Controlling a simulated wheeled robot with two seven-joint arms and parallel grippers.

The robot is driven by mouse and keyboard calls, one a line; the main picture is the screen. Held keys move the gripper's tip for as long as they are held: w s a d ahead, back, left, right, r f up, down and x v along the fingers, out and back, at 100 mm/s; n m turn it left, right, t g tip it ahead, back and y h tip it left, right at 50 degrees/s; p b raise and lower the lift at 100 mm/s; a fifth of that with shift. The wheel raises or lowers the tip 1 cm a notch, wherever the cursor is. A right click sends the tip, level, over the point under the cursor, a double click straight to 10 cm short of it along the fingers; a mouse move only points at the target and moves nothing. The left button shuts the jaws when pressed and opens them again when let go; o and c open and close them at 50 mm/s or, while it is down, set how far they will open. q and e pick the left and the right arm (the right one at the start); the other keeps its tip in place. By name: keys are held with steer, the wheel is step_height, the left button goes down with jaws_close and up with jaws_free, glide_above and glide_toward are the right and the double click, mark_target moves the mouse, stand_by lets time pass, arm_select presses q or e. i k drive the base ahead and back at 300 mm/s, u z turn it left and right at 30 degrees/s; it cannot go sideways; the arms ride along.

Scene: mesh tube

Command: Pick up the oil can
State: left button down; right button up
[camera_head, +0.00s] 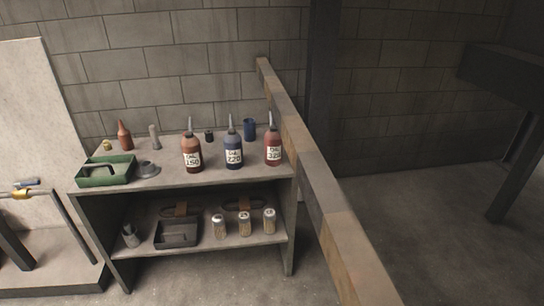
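Three oil cans with thin spouts and white labels stand upright on the top of a grey shelf unit (215,179). The left one is a brown can (187,165) with a label that seems to read 150. The middle one is a dark blue can (234,162), seemingly labelled 220. The right one is a red can (274,162), seemingly labelled 320. An orange-brown bottle with a pointed top (124,138) stands at the back left of the same top. Neither of my grippers shows in the view.
The lower shelf holds a dark tray (176,241) and several jars. A long beam (318,196) runs close along the shelf's right side. Floor at right is open.

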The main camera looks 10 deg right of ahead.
mark_target(232, 141)
steer(key=z, duration=1.25)
steer(key=i, duration=2.1)
steer(key=u, duration=0.6)
